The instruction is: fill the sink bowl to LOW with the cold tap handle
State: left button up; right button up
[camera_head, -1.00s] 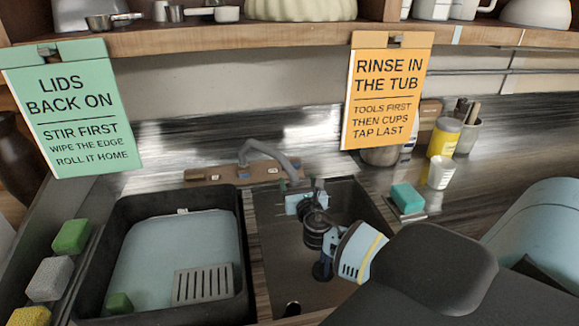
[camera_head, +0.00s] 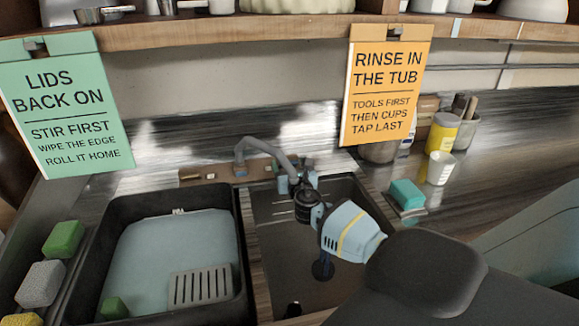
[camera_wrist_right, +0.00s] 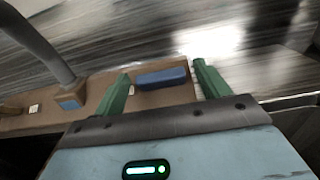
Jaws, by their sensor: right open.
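The blue cold tap handle (camera_wrist_right: 163,77) lies on the brown tap deck (camera_wrist_right: 140,98) in the right wrist view. My right gripper (camera_wrist_right: 161,70) is open, with its green fingers on either side of the handle; I cannot tell whether they touch it. In the head view my right gripper (camera_head: 287,181) is at the back of the sink bowl (camera_head: 333,283), beside the grey curved spout (camera_head: 265,146), and hides part of the deck. The bowl is dark grey, with short pale lines on its back wall. I see no clear water stream or water surface. My left gripper is out of view.
A black tub (camera_head: 84,262) with a pale blue inside and a slotted plate (camera_head: 200,286) stands left of the bowl. A teal sponge (camera_head: 407,194), a white cup (camera_head: 440,168) and a yellow jar (camera_head: 442,133) stand right. An orange sign (camera_head: 386,85) hangs above.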

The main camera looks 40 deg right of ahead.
jog(key=c, duration=1)
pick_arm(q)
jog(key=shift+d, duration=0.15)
